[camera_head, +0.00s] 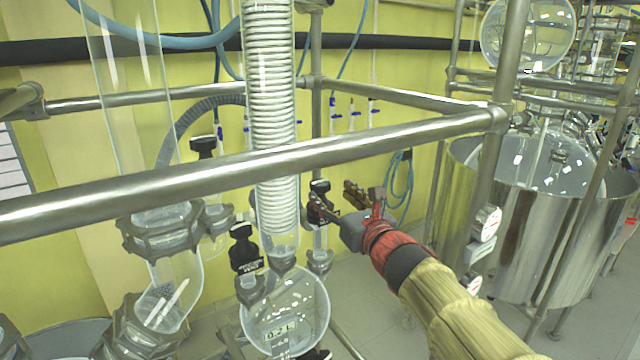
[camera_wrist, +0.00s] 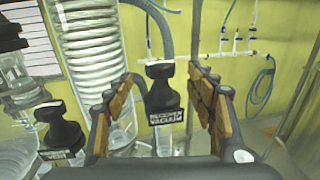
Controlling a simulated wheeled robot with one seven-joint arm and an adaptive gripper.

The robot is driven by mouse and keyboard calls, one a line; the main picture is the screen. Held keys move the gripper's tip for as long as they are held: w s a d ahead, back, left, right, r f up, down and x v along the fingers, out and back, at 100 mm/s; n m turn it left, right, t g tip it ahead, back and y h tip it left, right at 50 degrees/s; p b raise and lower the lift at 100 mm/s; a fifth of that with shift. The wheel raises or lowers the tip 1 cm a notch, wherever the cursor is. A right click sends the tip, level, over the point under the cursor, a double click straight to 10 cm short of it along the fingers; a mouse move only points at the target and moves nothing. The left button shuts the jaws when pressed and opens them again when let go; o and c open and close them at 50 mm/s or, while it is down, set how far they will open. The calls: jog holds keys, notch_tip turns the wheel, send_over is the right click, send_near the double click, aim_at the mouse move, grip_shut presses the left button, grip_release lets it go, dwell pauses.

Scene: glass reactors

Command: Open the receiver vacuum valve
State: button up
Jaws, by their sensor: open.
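The receiver vacuum valve has a black knob with a white label reading "VACUUM" on its lower line; it stands upright in the wrist view (camera_wrist: 163,97). The knob also shows in the head view (camera_head: 319,187), above a glass tube. My gripper (camera_head: 335,199) is open, reaching in from the right. In the wrist view its two tan-padded fingers (camera_wrist: 162,82) stand either side of the knob, with a gap visible on both sides. The knob looks a little beyond the fingertips; contact is not visible. The valve's lower part is partly hidden behind my gripper.
A second labelled black valve (camera_head: 245,250) stands left of it, above a round glass flask (camera_head: 285,312). A coiled glass condenser (camera_head: 270,90) rises close by. A steel rail (camera_head: 200,178) crosses in front. A large steel vessel (camera_head: 530,235) stands at right.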

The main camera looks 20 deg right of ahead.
aim_at(325, 188)
jog(key=w, duration=0.2)
jog(key=w+p, duration=0.1)
jog(key=w, duration=0.2)
jog(key=w+a, duration=0.1)
jog(key=w, duration=0.1)
jog(key=shift+w+a, duration=0.1)
jog(key=shift+w, duration=0.2)
jog(key=c, duration=0.3)
jog(key=c, duration=0.9)
